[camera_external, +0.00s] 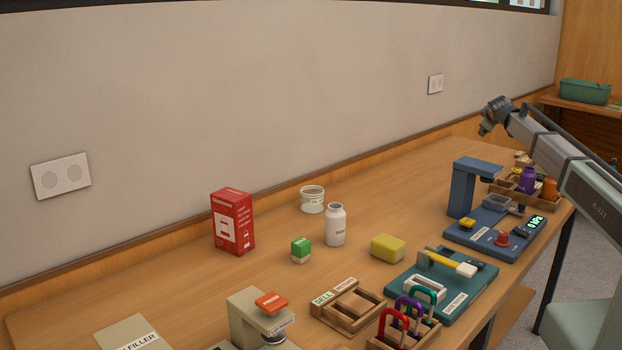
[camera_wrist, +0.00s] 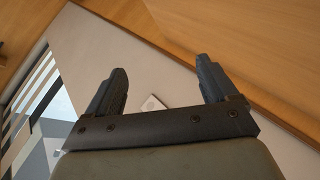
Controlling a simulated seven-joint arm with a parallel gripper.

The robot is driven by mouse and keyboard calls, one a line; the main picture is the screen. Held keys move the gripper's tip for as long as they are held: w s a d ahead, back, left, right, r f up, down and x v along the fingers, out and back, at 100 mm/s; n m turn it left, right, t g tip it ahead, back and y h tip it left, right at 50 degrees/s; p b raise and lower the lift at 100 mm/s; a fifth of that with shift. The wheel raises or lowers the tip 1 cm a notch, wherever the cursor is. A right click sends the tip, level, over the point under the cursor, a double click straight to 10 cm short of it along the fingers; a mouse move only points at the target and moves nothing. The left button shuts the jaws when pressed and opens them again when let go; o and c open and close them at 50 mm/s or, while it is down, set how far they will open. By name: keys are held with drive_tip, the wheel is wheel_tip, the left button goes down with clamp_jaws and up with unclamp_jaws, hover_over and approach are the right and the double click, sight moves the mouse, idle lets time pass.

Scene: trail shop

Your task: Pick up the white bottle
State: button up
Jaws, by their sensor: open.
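The white bottle (camera_external: 335,226) stands upright on the wooden table, near its middle, in the external view. A clear jar with a white lid stands behind it to the left, and a yellow block lies to its right. My gripper (camera_external: 485,129) is high at the right, above the table's far right part and well away from the bottle. In the wrist view my gripper (camera_wrist: 160,84) shows two dark fingers spread apart with nothing between them. The bottle is not in the wrist view, which shows wall, wood trim and a window.
Around the bottle are the clear jar (camera_external: 313,199), green-and-white box (camera_external: 301,250), red box (camera_external: 233,221) and yellow block (camera_external: 388,248). In front are a wooden tray (camera_external: 348,307), padlock rack (camera_external: 405,330) and teal board (camera_external: 441,287). A blue press (camera_external: 474,187) stands right.

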drive_tip(key=s+a+g+y, duration=0.1)
drive_tip(key=s+a, duration=0.3)
drive_tip(key=a, duration=0.7)
drive_tip(key=s+a+g+y, duration=0.2)
drive_tip(key=s+a, duration=0.2)
drive_tip(key=a, duration=0.8)
drive_tip(key=r+n+g+y, duration=0.1)
drive_tip(key=n+g, duration=0.4)
drive_tip(key=g, duration=0.3)
hover_over(334, 221)
drive_tip(key=w+d, duration=0.2)
drive_tip(key=shift+w+a, duration=0.2)
drive_tip(key=shift+s+f, duration=0.1)
drive_tip(key=shift+f, duration=0.25)
drive_tip(key=f, duration=0.4)
drive_tip(key=a+f, duration=0.1)
drive_tip(key=f, duration=0.8)
drive_tip(key=shift+w+a, duration=0.2)
drive_tip(key=shift+w, duration=0.1)
drive_tip(key=shift+r, duration=0.1)
drive_tip(key=c, duration=1.2)
